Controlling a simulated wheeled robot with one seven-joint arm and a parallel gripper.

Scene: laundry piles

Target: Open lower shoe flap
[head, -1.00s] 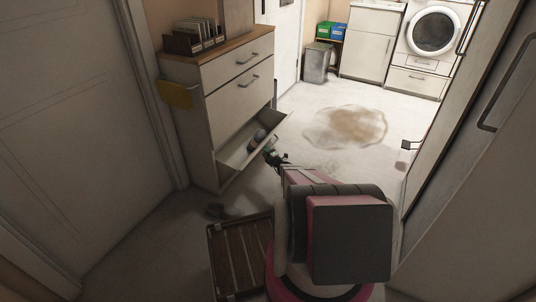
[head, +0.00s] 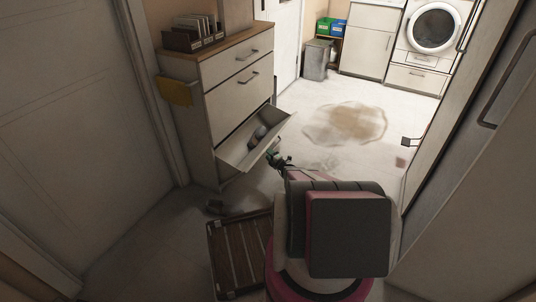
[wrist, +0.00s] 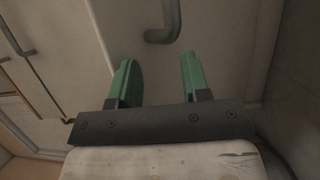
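The lower shoe flap (head: 262,150) of the pale cabinet is tilted outward and stands open. Dark and light shoes (head: 257,136) show inside it. My gripper (head: 275,156) is close to the flap's outer front side in the head view. In the wrist view, my gripper (wrist: 158,65) has its two green fingers apart with nothing between them. A curved metal handle (wrist: 165,30) on a pale panel lies just beyond the fingertips. The head view is too small to tell whether a finger touches the flap.
The upper flap (head: 238,98) and the drawer (head: 240,65) above are closed. A slatted wooden rack (head: 236,256) lies on the floor beside my base. Tall cabinet doors (head: 475,130) bound the right side. Floor with a brown stain (head: 345,122) is open beyond.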

